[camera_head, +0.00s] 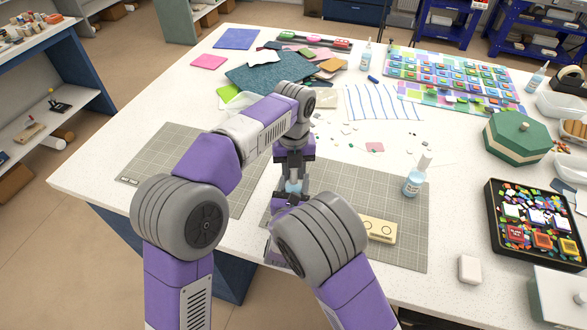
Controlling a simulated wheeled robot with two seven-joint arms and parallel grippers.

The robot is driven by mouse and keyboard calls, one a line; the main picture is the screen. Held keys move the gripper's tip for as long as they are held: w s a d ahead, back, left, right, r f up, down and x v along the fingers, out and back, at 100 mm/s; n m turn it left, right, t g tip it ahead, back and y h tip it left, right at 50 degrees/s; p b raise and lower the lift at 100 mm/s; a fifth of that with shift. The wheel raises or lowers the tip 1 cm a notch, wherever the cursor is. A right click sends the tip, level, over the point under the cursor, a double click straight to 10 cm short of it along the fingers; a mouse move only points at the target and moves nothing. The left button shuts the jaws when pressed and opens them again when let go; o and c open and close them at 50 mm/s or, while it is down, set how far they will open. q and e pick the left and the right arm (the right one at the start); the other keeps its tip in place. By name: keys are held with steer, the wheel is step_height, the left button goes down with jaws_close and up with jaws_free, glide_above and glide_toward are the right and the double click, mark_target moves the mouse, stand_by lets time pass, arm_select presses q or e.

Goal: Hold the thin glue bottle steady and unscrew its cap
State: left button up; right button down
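A small light-blue glue bottle (293,187) stands at the near middle of the table, mostly hidden by my grippers. My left gripper (293,178) points straight down over it, with its dark fingers closed around its upper part; the cap cannot be made out. Dark parts of my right gripper (284,199) show low beside the bottle. The rest of it is hidden behind my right arm, so its hold on the bottle cannot be told. A wider blue glue bottle (414,184) with a white top stands apart to the right.
Grey gridded cutting mats (400,235) lie on the white table (455,205). A cream block (379,230) and a white block (469,269) lie at the near right. A black tray of glass pieces (495,235) and a green lidded box (517,138) stand farther right. Glass sheets (265,78) lie behind.

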arm_select(q)
jaws_close()
steer(key=n, duration=0.6)
steer(key=shift+n, duration=0.4)
steer(key=n, duration=0.3)
steer(key=shift+n, duration=0.3)
steer(key=n, duration=0.3)
steer(key=shift+n, duration=0.3)
steer(key=n, duration=0.3)
steer(key=shift+r+n, duration=0.1)
steer(key=shift+n, duration=0.3)
steer(key=n, duration=0.3)
steer(key=shift+n, duration=0.4)
steer(key=n, duration=0.3)
steer(key=shift+n, duration=0.3)
steer(key=n, duration=0.3)
steer(key=shift+n, duration=0.4)
steer(key=n, duration=0.3)
steer(key=shift+n, duration=0.4)
steer(key=n, duration=0.3)
steer(key=shift+n, duration=0.3)
steer(key=n, duration=0.5)
steer(key=shift+n, duration=0.4)
steer(key=n, duration=0.5)
steer(key=shift+n, duration=0.4)
steer(key=n, duration=0.6)
steer(key=shift+r, duration=0.1)
